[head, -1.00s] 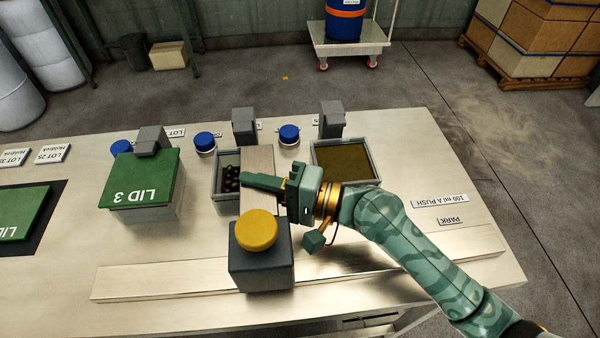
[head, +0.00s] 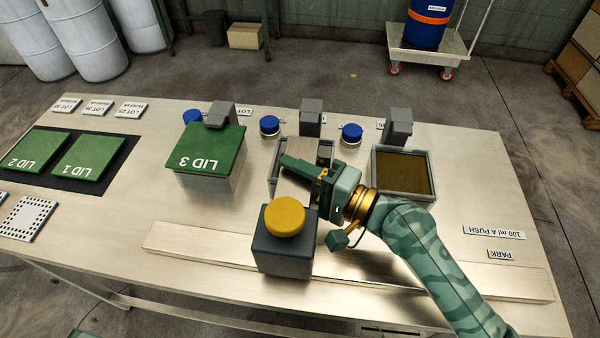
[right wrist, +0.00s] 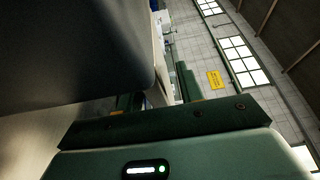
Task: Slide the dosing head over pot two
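The dosing head (head: 285,249) is a dark box with a yellow button on top, standing on the metal rail near the front of the table. My right gripper (head: 303,167) is at the head's back right, one finger reaching left across the plate. In the right wrist view the dark box fills the upper left, close to the fingers (right wrist: 158,92). The fingers look apart, but their grip is hidden. My left gripper is not in view.
A pot with brown contents (head: 431,180) stands open to the right. A pot under the green LID 3 (head: 208,150) stands to the left. Grey blocks and blue-capped jars line the back. The rail (head: 195,243) is bare left of the head. LID 1 (head: 88,158) and LID 2 (head: 38,152) lie far left.

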